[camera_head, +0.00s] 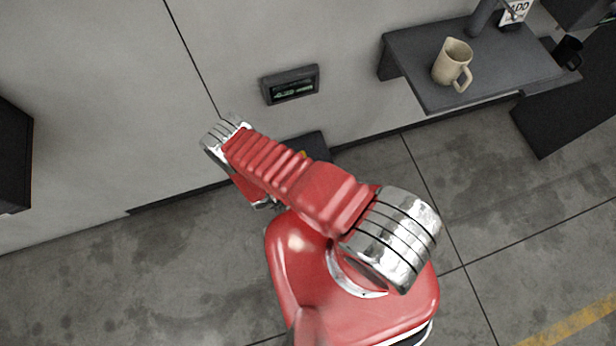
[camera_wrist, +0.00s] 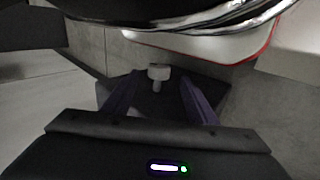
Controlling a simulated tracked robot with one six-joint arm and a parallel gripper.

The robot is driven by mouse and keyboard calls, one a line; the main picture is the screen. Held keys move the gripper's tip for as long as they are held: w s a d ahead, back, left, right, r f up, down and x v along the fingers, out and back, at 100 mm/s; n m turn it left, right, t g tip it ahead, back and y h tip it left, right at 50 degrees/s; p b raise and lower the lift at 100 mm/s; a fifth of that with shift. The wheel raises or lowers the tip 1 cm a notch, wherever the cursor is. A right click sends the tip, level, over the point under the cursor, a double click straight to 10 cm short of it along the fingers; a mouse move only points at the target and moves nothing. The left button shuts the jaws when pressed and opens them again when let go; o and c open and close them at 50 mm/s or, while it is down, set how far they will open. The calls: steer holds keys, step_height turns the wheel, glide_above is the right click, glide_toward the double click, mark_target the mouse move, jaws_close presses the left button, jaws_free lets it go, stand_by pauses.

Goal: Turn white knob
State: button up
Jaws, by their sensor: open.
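A small white knob (camera_wrist: 159,72) with a short pale stem shows in the wrist view, in front of a dark box-like surface (camera_wrist: 146,102). My gripper (camera_wrist: 159,80) is open, with one purple finger to the left of the knob and one to the right. A gap shows on both sides, and neither finger visibly touches it. In the head view my red arm covers the gripper and the knob. Part of a dark box (camera_head: 314,146) shows low on the wall behind the arm.
A small display (camera_head: 291,85) is on the wall above the dark box. A grey shelf (camera_head: 430,92) at the right holds a beige mug (camera_head: 453,64). A dark object (camera_head: 14,155) stands at the left edge. The concrete floor (camera_head: 520,220) is clear at the right.

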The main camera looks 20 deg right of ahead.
steer(key=v, duration=0.7)
steer(key=shift+a+r, duration=0.25)
stand_by(0.4)
